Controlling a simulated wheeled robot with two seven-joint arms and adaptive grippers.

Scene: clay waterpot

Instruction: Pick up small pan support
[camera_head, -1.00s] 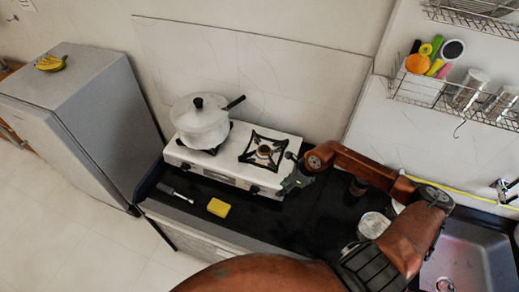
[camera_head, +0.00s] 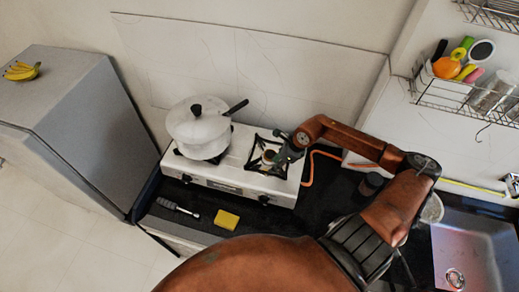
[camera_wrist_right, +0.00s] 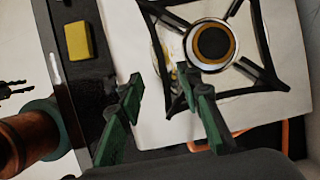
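The small pan support (camera_head: 253,155) is a black metal frame around the right burner of the white stove. In the right wrist view the pan support (camera_wrist_right: 248,70) shows as dark bars around a round burner with an orange ring. My right gripper (camera_head: 281,158) hangs over the right side of this burner and hides part of the frame. In the right wrist view my right gripper (camera_wrist_right: 163,88) has its green-and-dark fingers spread, with nothing between them. Its right finger overlaps a side bar; I cannot tell whether they touch. My left gripper does not show.
A white lidded pot (camera_head: 200,130) stands on the left burner, its dark handle pointing right. A yellow sponge (camera_head: 227,220) and a dark-handled tool (camera_head: 178,208) lie in front of the stove (camera_head: 230,181). A dark jar (camera_head: 371,184) and the sink (camera_head: 462,255) are to the right.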

